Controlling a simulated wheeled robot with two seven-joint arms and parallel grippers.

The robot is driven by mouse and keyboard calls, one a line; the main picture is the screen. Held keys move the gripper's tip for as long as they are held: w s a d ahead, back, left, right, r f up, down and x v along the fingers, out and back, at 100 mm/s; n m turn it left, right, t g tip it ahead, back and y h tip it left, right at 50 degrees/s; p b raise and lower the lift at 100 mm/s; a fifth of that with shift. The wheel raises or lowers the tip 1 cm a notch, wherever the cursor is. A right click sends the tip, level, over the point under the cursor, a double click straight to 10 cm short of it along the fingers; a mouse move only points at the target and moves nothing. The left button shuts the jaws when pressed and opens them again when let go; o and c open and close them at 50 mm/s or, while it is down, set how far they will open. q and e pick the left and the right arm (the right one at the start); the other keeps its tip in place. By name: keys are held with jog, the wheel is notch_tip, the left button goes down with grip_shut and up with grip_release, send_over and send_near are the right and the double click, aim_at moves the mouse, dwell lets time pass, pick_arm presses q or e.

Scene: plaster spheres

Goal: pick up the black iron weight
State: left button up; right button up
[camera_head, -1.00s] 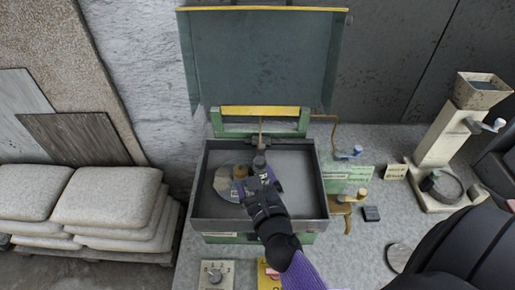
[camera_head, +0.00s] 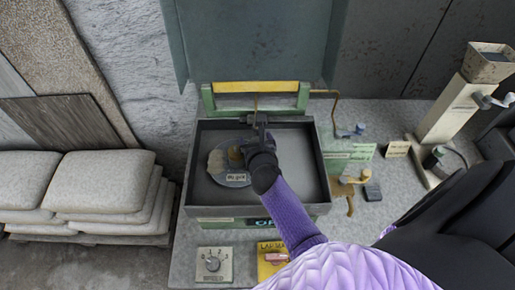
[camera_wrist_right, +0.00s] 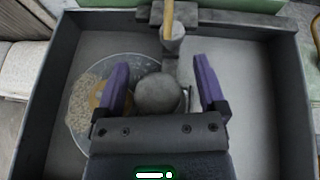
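A dull grey, round-topped piece (camera_wrist_right: 158,94), which looks like the iron weight, stands in the shallow grey tray (camera_wrist_right: 282,135) in the right wrist view. My right gripper (camera_wrist_right: 160,88) is above it with its two purple fingers spread, one on each side. A gap shows beside each finger, wider on the right, so it is not gripped. In the head view my right gripper (camera_head: 258,138) is over the tray's back half and hides the weight. My left gripper is in neither view.
A wooden rod with a grey end piece (camera_wrist_right: 172,38) hangs at the tray's back. A raised green lid (camera_head: 250,40) stands behind. The tray's right side is clear.

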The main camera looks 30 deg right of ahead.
grip_shut()
dwell(0.4)
